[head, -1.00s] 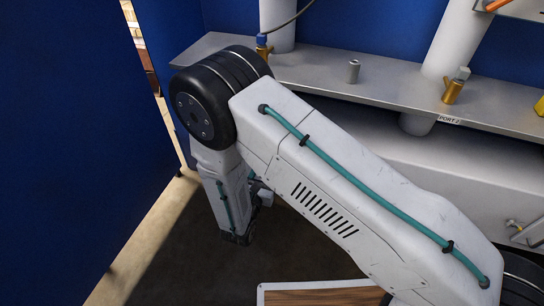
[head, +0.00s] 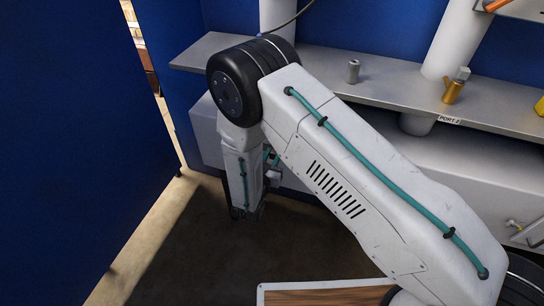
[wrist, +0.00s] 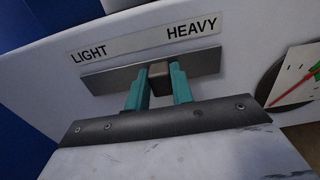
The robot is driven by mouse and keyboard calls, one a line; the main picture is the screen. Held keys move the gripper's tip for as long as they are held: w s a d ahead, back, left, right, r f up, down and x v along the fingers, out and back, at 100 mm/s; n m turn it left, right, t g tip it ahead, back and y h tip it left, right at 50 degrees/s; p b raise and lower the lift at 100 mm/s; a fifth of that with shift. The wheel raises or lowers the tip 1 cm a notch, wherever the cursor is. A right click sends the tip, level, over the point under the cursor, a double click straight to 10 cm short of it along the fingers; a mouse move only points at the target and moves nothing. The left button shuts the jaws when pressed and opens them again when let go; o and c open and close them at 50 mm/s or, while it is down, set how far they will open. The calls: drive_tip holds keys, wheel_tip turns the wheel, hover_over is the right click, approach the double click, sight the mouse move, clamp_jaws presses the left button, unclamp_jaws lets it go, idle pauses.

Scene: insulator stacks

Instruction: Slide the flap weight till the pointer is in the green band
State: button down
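The flap weight (wrist: 159,70) is a small dark brown block on a grey metal rail (wrist: 205,64), a little right of the rail's middle in the wrist view. A label above the rail reads LIGHT at left and HEAVY at right. My gripper (wrist: 160,88) has its teal fingers on both sides of the block, with no clear gap, and appears shut on it. A dial (wrist: 291,92) is cut off at the right edge. Its red pointer (wrist: 293,88) slants down to the left, apart from the visible bit of green band (wrist: 318,68). In the head view my arm hides the weight.
A grey shelf (head: 400,100) runs along the back wall, with a small metal cylinder (head: 353,71) and a brass fitting (head: 453,91) on it. A blue panel (head: 70,150) stands close at left. A wood-topped board (head: 320,296) is at the bottom.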

drive_tip(key=shift+s+d, duration=0.25)
drive_tip(key=shift+d, duration=0.5)
drive_tip(key=c, duration=1.2)
unclamp_jaws()
drive_tip(key=v, duration=0.8)
